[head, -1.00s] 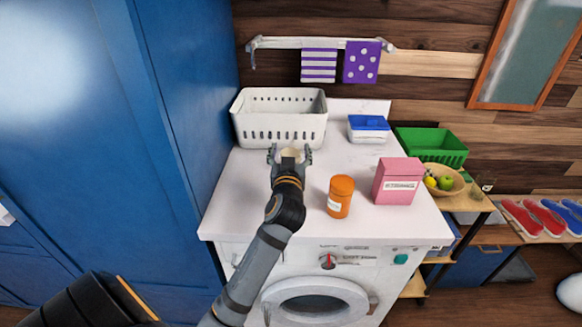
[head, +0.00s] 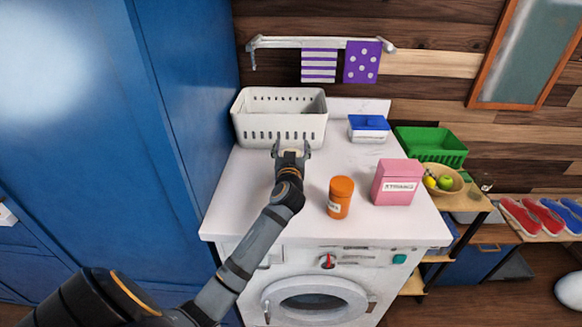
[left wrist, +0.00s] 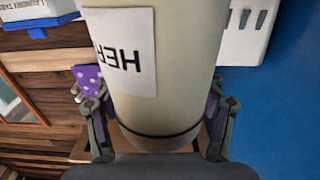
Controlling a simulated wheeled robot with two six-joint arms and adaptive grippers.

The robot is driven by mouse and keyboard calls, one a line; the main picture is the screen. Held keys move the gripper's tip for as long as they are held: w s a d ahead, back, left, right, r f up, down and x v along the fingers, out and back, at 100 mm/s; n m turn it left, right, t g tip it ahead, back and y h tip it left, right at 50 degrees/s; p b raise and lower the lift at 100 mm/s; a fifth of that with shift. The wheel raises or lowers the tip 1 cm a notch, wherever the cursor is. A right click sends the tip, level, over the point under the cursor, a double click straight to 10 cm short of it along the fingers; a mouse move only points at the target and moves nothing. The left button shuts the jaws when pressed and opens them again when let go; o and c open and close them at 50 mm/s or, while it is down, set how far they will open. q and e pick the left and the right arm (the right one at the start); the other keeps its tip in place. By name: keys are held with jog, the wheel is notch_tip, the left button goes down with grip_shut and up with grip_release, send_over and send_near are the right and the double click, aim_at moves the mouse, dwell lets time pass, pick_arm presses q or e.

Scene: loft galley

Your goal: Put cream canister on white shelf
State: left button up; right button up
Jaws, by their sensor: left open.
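The cream canister (left wrist: 170,75) fills the middle of the left wrist view, with a white label whose letters appear upside down. My left gripper (left wrist: 158,108) is open, with one finger on each side of the canister; I cannot tell whether they touch it. In the head view, my left gripper (head: 291,152) is over the white washing machine top, in front of the white basket, and mostly hides the canister. I cannot pick out a white shelf for certain. My right gripper is not in view.
The white basket (head: 280,131) stands behind my gripper. An orange jar (head: 340,198), a pink box (head: 397,182) and a blue-lidded container (head: 368,128) stand to the right. A tall blue cabinet (head: 175,130) borders the left. The front left of the washing machine top (head: 235,215) is clear.

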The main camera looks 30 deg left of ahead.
pick_arm(q)
jog(key=shift+c, duration=0.5)
jog(key=c, duration=1.3)
grip_shut()
